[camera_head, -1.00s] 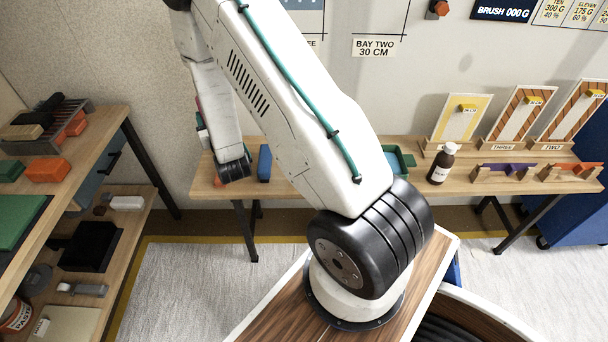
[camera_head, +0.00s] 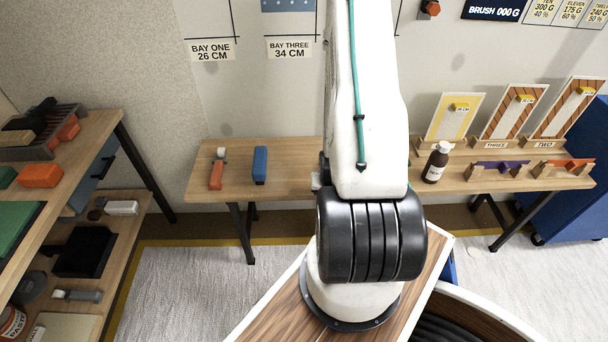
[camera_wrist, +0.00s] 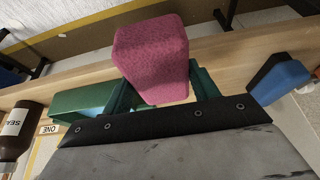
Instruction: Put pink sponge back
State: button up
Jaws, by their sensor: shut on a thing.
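The pink sponge (camera_wrist: 150,60) is a block at the upper middle of the wrist view. My gripper (camera_wrist: 160,88) is shut on it, with dark green finger-like parts at both sides. The sponge appears in front of the wooden bench; its height above it is hard to tell. In the head view my arm hides the gripper and sponge.
A green tray (camera_wrist: 80,103) is partly hidden beside the sponge. The bench (camera_head: 290,182) carries a blue block (camera_head: 260,165), an orange-handled tool (camera_head: 216,174) and a brown bottle (camera_head: 436,163). Sample boards on stands are at right. A loaded shelf stands at left.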

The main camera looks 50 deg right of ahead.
jog(key=w+d, duration=0.2)
jog(key=w, duration=0.2)
jog(key=w+d+f, duration=0.1)
jog(key=w+d, duration=0.1)
jog(key=w, duration=0.3)
jog(key=w+d, duration=0.2)
jog(key=w, duration=0.3)
jog(key=shift+f, duration=0.2)
jog(key=shift+w+d, duration=0.25)
jog(key=shift+w, duration=0.25)
notch_tip(320, 180, down, 3)
jog(key=shift+s+r, duration=0.1)
jog(key=shift+f, duration=0.2)
jog(key=c, duration=0.3)
jog(key=o, duration=1.3)
